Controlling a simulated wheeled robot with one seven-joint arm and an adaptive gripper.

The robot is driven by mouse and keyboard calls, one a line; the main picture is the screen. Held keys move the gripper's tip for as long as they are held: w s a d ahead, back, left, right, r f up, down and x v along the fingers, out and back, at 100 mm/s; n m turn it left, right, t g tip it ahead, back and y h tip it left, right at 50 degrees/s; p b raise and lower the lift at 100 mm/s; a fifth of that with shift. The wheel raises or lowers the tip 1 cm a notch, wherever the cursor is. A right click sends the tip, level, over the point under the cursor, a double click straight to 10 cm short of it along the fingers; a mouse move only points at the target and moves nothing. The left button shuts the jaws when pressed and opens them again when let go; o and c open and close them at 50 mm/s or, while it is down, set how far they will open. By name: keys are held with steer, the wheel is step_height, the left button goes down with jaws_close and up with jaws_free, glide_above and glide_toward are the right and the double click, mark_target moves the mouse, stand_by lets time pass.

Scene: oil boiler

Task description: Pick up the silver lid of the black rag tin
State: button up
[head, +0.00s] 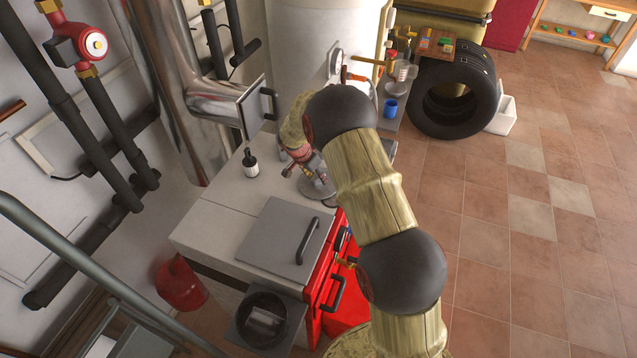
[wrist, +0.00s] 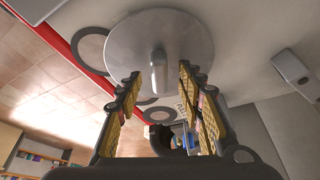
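The silver lid (head: 318,190) is a round, flat metal disc on the pale boiler top, partly hidden by my arm and gripper. In the wrist view the lid (wrist: 190,30) fills the upper middle, with its grey upright knob (wrist: 158,72) facing me. My gripper (head: 303,172) is over the lid, pointing down. In the wrist view my gripper (wrist: 158,76) is open, one yellow-padded finger on each side of the knob, with gaps visible. A round black container (head: 247,338), apparently the rag tin, stands open at the boiler's front with something pale inside.
A small black-and-white bottle (head: 250,165) stands left of the lid. A grey hatch with a black handle (head: 308,240) lies in front of it. An opened flue door (head: 256,107) stands behind.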

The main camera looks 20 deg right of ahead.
steer(key=shift+d+f, duration=0.15)
steer(key=shift+f, duration=0.1)
steer(key=shift+c, duration=0.8)
steer(key=c, duration=0.7)
jaws_close()
